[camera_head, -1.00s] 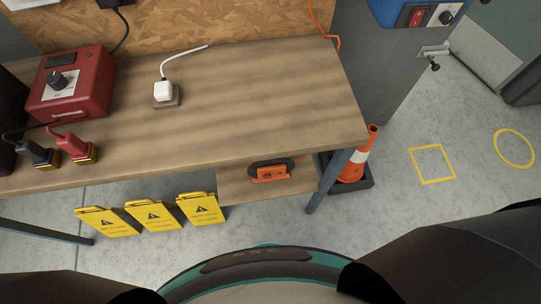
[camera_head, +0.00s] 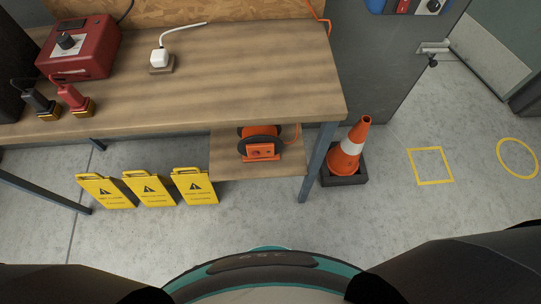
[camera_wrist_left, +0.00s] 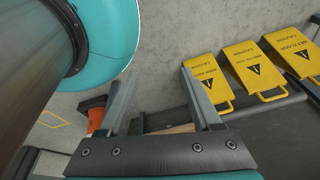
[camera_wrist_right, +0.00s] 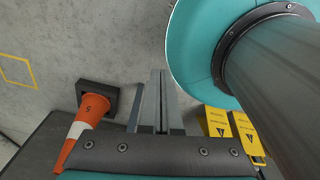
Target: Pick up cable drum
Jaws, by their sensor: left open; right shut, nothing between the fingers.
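The cable drum (camera_head: 261,141) is orange with dark round sides and an orange socket base. It stands on a low wooden shelf (camera_head: 225,162) under the workbench, and an orange cable runs from it towards the right. Neither gripper shows in the head view. In the left wrist view my left gripper (camera_wrist_left: 155,80) is open and empty, its fingers apart above the floor. In the right wrist view my right gripper (camera_wrist_right: 160,78) is shut with nothing held. The drum cannot be made out in either wrist view.
The workbench (camera_head: 230,85) carries a red box (camera_head: 80,50), plugs and a white adapter (camera_head: 160,57). Its leg (camera_head: 318,165) stands right of the shelf. An orange cone (camera_head: 348,150) is beside the leg. Several yellow caution signs (camera_head: 150,188) are at left. The floor in front is clear.

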